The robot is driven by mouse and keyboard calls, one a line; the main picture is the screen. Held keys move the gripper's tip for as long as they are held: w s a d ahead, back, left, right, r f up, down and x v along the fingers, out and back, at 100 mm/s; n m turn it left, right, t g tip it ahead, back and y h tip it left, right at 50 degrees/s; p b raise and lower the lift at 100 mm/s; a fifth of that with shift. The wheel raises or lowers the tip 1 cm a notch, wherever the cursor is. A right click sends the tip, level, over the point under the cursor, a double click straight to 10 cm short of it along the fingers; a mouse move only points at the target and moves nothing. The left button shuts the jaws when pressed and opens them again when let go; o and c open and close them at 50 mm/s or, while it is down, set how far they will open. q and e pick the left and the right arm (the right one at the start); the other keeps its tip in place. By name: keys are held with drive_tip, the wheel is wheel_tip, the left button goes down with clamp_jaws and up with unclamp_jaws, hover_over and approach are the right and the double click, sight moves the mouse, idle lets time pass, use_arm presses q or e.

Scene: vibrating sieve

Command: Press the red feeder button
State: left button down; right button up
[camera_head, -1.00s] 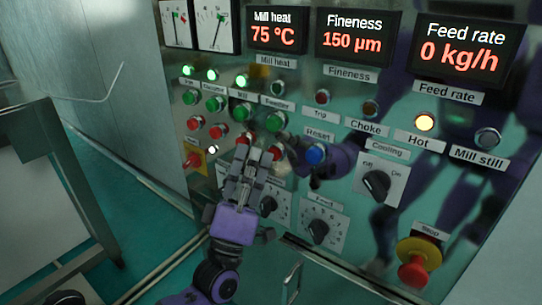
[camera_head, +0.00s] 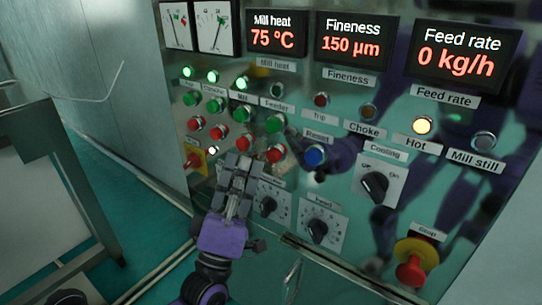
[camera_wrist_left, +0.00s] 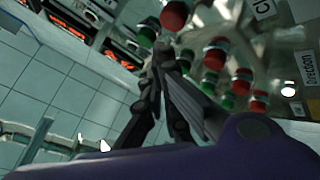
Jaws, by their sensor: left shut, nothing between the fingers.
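The red feeder button (camera_head: 276,153) is the rightmost in the lower row of red buttons, below the green feeder button (camera_head: 275,122). In the left wrist view a red button (camera_wrist_left: 175,15) at the top appears to be the same one. My left gripper (camera_head: 240,160) is shut and empty, its fingertips just below the red mill button (camera_head: 243,142) and left of the feeder button. It looks apart from the buttons. The closed fingers also show in the left wrist view (camera_wrist_left: 165,58). The feeder lamp (camera_head: 276,90) is dark. My right gripper is not in view.
A blue reset button (camera_head: 315,155) sits right of the feeder button. Rotary knobs (camera_head: 317,230) lie below, and a red stop button (camera_head: 410,272) at lower right. The feed rate display (camera_head: 458,53) reads 0 kg/h. A metal-framed table (camera_head: 70,170) stands left.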

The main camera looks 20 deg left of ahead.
use_arm(q)
drive_tip(key=shift+s+a+p, duration=0.2)
drive_tip(key=shift+s+a, duration=0.1)
drive_tip(key=shift+s, duration=0.55)
drive_tip(key=shift+s+a+p, duration=0.15)
drive_tip(key=shift+s+a, duration=0.15)
drive_tip(key=shift+s, duration=0.5)
